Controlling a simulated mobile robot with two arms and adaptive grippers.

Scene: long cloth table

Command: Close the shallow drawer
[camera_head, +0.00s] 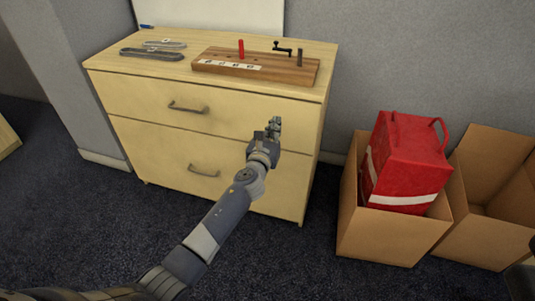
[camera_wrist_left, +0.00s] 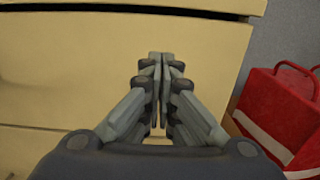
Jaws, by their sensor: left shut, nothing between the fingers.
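The wooden cabinet has an upper, shallower drawer (camera_head: 150,103) with a curved handle (camera_head: 188,108), and a deeper lower drawer (camera_head: 150,150) with a similar handle (camera_head: 204,172). My left gripper (camera_head: 275,126) is shut and empty, in front of the right part of the upper drawer. In the left wrist view its fingers (camera_wrist_left: 161,60) point at the plain drawer front (camera_wrist_left: 90,60); contact cannot be told. A dark gap runs along that front's top edge. The upper drawer looks almost flush, but whether it is fully shut is unclear. My right gripper is not in view.
On the cabinet top are a wooden block with a red peg (camera_head: 255,68) and dark grey tools (camera_head: 150,54). Right of the cabinet stand a cardboard box (camera_head: 385,238) holding a red bag (camera_head: 405,160) and another open box (camera_head: 475,238). Carpet in front is clear.

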